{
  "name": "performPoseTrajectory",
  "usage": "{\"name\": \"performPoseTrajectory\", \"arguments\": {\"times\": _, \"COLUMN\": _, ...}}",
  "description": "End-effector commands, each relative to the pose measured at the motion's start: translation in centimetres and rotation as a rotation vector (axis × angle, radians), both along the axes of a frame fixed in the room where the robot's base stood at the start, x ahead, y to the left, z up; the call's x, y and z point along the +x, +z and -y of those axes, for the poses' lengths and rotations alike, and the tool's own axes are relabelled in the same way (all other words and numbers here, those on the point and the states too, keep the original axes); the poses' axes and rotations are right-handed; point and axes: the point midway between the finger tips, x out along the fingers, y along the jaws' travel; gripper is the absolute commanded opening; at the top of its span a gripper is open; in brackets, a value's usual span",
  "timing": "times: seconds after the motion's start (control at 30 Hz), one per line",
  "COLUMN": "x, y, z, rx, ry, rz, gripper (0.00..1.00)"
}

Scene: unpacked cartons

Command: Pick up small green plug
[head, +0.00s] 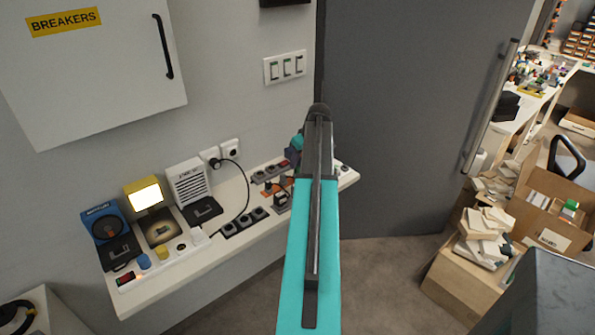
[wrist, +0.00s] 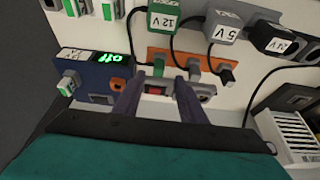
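A small green plug (wrist: 158,69) stands at the left end of an orange socket strip (wrist: 172,56) in the wrist view. A black cord seems to run from it to the larger green 12V adapter (wrist: 163,19). My gripper (wrist: 161,79) is open, its two dark fingers pointing toward the strip. The plug shows between the fingertips, nearer the left one. I see no contact, and the depth between them is hard to judge. In the head view, my arm hides the plug and most of the gripper.
A grey 5V adapter (wrist: 223,20) and a black 24V adapter (wrist: 275,38) stand beside the green one. A blue box (wrist: 92,72) with a lit green display is at left, with a white-green plug (wrist: 68,83). The white shelf (head: 270,238) meets the wall.

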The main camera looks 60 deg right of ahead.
Motion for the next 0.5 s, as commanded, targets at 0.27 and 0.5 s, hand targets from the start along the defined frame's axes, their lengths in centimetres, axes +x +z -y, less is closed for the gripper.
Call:
{"name": "performPoseTrajectory", "arguments": {"times": 0.27, "x": 0.8, "y": -2.5, "z": 0.6, "rx": 0.002, "ry": -0.001, "rz": -0.001, "gripper": 0.38}}
{"name": "performPoseTrajectory", "arguments": {"times": 0.5, "x": 1.2, "y": -3.8, "z": 0.8, "rx": 0.0, "ry": -0.001, "rz": 0.0, "gripper": 0.38}}
